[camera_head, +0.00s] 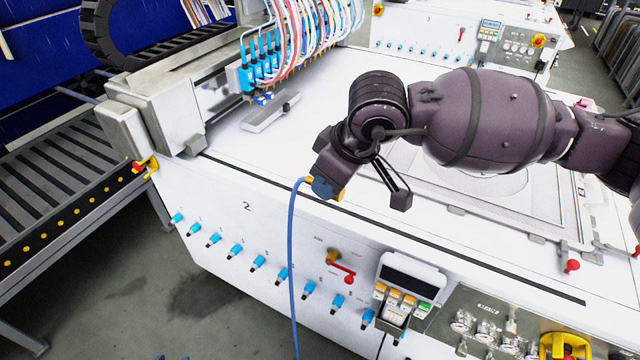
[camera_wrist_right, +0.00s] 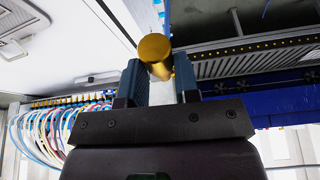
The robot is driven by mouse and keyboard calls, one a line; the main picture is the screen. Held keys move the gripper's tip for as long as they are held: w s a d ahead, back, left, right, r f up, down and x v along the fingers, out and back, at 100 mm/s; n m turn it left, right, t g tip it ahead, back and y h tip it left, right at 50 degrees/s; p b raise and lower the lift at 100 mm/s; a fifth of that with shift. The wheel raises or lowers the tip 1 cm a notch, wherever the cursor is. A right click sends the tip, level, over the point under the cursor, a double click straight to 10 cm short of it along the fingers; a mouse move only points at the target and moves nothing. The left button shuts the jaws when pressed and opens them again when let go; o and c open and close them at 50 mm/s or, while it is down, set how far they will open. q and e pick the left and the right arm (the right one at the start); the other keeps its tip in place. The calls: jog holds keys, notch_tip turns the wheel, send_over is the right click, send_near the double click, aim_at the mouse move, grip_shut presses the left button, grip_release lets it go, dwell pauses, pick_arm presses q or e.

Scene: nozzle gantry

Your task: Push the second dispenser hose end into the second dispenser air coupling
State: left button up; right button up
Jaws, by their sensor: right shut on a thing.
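My right gripper (camera_head: 324,187) is shut on the hose end, above the front edge of the white machine. The blue hose (camera_head: 292,250) hangs down from it, past the front panel. In the right wrist view the brass hose end (camera_wrist_right: 153,48) sits between the two finger pads of my right gripper (camera_wrist_right: 158,78). Blue air couplings line the front panel, among them the leftmost (camera_head: 177,217) and the one beside it (camera_head: 195,229). Their small labels are too small to read. The hose end is above the row, apart from every coupling. My left gripper is out of view.
A red-handled valve (camera_head: 340,266) and a control box with a screen (camera_head: 408,285) stick out from the panel. The nozzle gantry (camera_head: 262,70) with its coloured hoses stands at the back left. A roller conveyor (camera_head: 60,190) is at the left. Open floor lies before the panel.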

jog(key=s+d+r+m+t+h, duration=0.1)
jog(key=s+d+r+m, duration=0.2)
jog(key=d+r+m, duration=0.3)
notch_tip(320, 180, up, 3)
jog(key=shift+s+d+f+h, duration=0.1)
jog(key=shift+s+d+h, duration=0.25)
jog(key=shift+d+h, duration=0.05)
jog(key=w+a+m+h, duration=0.1)
jog(key=w+a+m, duration=0.3)
jog(key=w+a, duration=0.3)
jog(key=a, duration=0.4)
jog(key=shift+m+t+h, duration=0.4)
jog(key=s+d+f, duration=0.2)
jog(key=d+f, duration=0.6)
jog(key=d, duration=0.2)
jog(key=s+d+f, duration=0.3)
jog(key=d+f, duration=0.6)
jog(key=d, duration=0.2)
